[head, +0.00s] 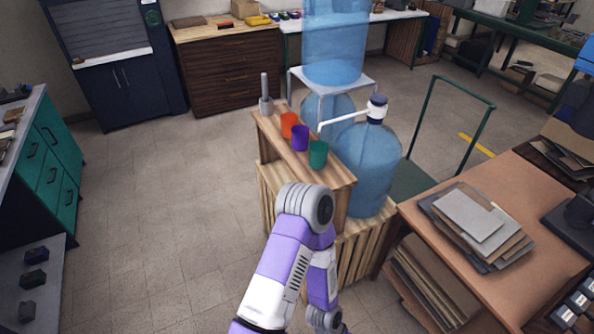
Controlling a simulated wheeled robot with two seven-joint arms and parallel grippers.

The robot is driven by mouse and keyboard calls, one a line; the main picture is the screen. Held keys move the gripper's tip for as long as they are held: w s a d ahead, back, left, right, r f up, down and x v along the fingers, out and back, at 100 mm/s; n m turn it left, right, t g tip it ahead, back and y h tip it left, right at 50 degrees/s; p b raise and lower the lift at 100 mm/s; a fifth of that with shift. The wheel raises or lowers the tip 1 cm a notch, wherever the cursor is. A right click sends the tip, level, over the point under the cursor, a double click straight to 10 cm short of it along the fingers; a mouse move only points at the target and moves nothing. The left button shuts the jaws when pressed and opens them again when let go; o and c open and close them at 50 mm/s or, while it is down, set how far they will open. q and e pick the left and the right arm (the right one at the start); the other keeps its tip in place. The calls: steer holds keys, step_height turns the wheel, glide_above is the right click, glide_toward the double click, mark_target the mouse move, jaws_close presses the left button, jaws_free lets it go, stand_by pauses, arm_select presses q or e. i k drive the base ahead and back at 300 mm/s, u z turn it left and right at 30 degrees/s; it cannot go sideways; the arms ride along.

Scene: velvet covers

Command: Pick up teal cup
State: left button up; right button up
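The teal cup (318,155) stands upright on the narrow wooden shelf top (335,178), near its front end. A purple cup (300,138) stands just behind it, and an orange cup (288,124) is behind that one. One of my purple and white arms rises from the bottom middle. Its bent joint is in front of the shelf, below the teal cup in the picture, and the arm folds back down toward the bottom edge. I see no gripper fingers in the head view, and nothing is seen holding the teal cup.
A grey pestle-like object (266,96) stands at the shelf's far end. Large blue water bottles (370,160) stand close on the right. A wooden table (540,225) with stacked sheets (470,217) is at the right. The floor (160,200) to the left is clear.

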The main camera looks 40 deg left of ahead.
mark_target(318, 150)
steer(key=u, duration=1.4)
